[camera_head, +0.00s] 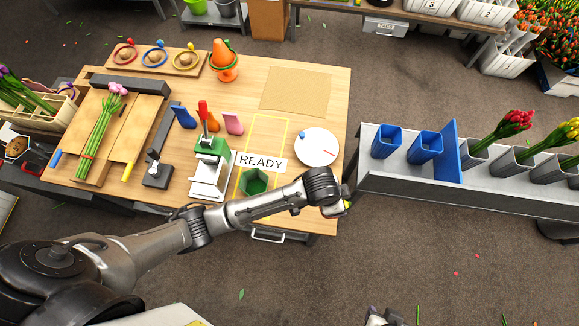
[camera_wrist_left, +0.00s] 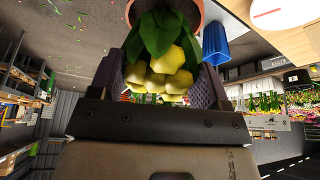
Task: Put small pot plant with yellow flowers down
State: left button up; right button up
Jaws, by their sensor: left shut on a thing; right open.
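The small pot plant with yellow flowers (camera_wrist_left: 168,72) is held between the fingers of my left gripper (camera_wrist_left: 158,90). In the left wrist view its green leaves and part of its terracotta pot (camera_wrist_left: 200,8) show at the top. In the head view my left arm reaches across the table's front, and its gripper (camera_head: 345,208) is mostly hidden behind its wrist. Only a bit of yellow shows there, near the table's front right corner. My right gripper (camera_head: 384,317) is only partly in view at the bottom edge, over the floor and apart from everything.
A grey bench (camera_head: 440,192) with blue vases (camera_head: 386,142) stands right, across a floor gap.

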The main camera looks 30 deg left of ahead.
pick_arm(q)
jog(key=shift+w+d+r, duration=0.1)
jog(key=shift+w+d, duration=0.05)
jog(key=shift+d, duration=0.1)
jog(key=shift+n, duration=0.3)
jog(key=w+a+f+p, duration=0.1)
jog(key=a+f, duration=1)
jog(key=shift+w, duration=0.3)
pick_arm(e)
jog(key=shift+d+r, duration=0.35)
jog(key=shift+r, duration=0.25)
pick_arm(q)
jog(key=shift+a+f, duration=0.1)
pick_arm(e)
jog(key=shift+d, duration=0.1)
pick_arm(q)
jog(key=o, duration=1.3)
